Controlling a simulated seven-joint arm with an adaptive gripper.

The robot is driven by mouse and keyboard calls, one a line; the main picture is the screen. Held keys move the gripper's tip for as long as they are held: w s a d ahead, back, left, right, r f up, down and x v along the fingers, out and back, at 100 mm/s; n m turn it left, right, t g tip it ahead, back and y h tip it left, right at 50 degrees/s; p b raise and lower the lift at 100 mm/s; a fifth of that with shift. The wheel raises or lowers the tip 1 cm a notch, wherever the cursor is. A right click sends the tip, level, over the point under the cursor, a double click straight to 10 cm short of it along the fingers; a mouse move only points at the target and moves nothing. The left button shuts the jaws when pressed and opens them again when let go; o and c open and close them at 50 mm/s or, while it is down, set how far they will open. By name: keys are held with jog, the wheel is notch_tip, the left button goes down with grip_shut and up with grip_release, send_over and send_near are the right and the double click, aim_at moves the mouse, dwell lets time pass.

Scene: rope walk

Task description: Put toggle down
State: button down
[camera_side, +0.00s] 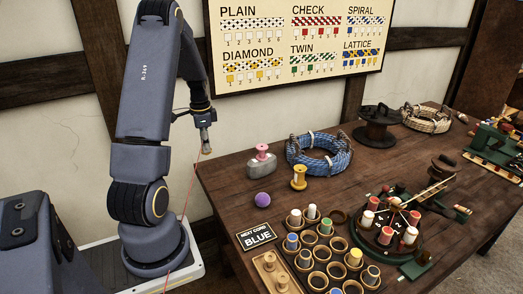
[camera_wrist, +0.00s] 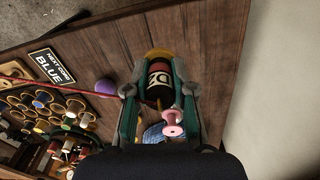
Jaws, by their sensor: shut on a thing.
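My gripper (camera_wrist: 159,85) is shut on a small dark cylinder with a pale mark and a tan end, which I take for the toggle (camera_wrist: 160,80). In the side view my gripper (camera_side: 206,122) hangs above the left end of the table, with the toggle's pale end (camera_side: 207,150) pointing down, clear of the tabletop. The fingers partly hide the toggle. A thin red cord (camera_side: 186,205) runs near the gripper and down to the left; its attachment is unclear.
The wooden table (camera_side: 225,180) has a bare strip at its left end. Near it are a grey stone under a pink spool (camera_side: 262,150), a purple ball (camera_side: 263,199), a yellow spool (camera_side: 299,178) and a blue rope coil (camera_side: 320,154). A sign reading BLUE (camera_side: 256,236) lies in front.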

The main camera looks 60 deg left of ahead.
jog(key=w+a+f, duration=0.5)
jog(key=a+f, duration=0.2)
jog(key=w+a+f, duration=0.3)
jog(key=f, duration=0.1)
jog(key=shift+w+a, duration=0.35)
jog(key=shift+a, duration=0.05)
jog(key=shift+f, duration=1.5)
jog(key=shift+f, duration=0.15)
jog(key=c, duration=1)
grip_release()
